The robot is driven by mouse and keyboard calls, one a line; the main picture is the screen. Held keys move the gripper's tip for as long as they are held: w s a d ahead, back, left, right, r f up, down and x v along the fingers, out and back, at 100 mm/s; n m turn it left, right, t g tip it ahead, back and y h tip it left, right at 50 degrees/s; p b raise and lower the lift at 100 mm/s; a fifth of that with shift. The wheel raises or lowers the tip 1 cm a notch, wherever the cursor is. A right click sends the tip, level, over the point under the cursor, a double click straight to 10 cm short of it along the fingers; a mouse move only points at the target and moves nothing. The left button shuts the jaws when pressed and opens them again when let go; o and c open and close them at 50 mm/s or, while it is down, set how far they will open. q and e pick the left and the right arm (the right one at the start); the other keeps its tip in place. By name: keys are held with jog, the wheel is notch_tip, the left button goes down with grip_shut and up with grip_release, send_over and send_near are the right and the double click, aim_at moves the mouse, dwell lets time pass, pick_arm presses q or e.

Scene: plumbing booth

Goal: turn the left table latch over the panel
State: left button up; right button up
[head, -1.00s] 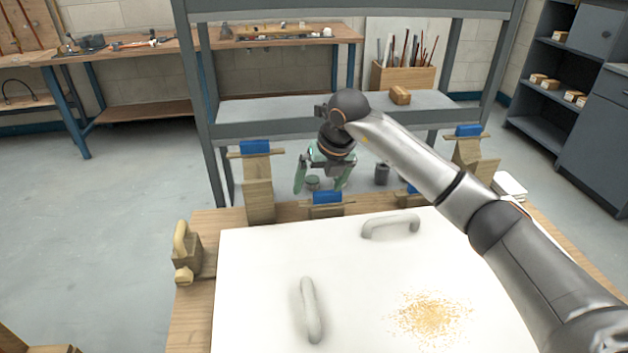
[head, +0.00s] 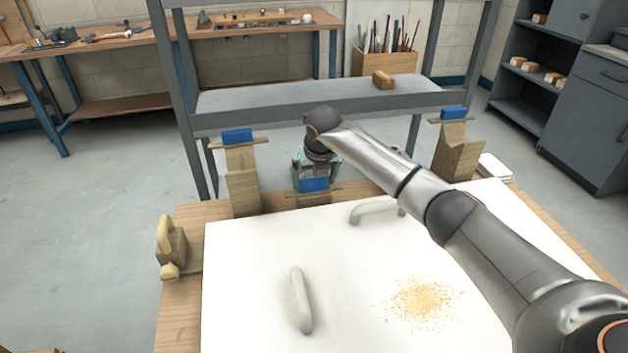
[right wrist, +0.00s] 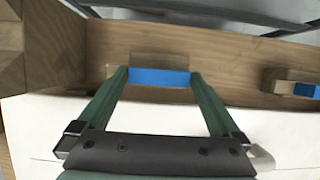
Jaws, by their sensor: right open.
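The left table latch (head: 313,185), a wooden piece with a blue block, stands at the table's back edge behind the white panel (head: 250,260). Its wooden bar runs left to right, along the panel's back edge. My right gripper (head: 315,172) is at this latch, pointing down, with green fingers. In the right wrist view the open fingers (right wrist: 158,80) stand on either side of the blue block (right wrist: 160,76); I cannot tell whether they touch it. A second blue latch (right wrist: 305,90) shows farther right; my right arm mostly hides it in the head view. My left gripper is not in view.
The panel carries two grey handles (head: 300,300) and scattered sawdust (head: 422,300). A grey shelf (head: 300,95) stands behind.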

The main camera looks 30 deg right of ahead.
jog(key=shift+w+f, duration=0.1)
jog(key=shift+f, duration=0.05)
grip_shut()
dwell(0.9)
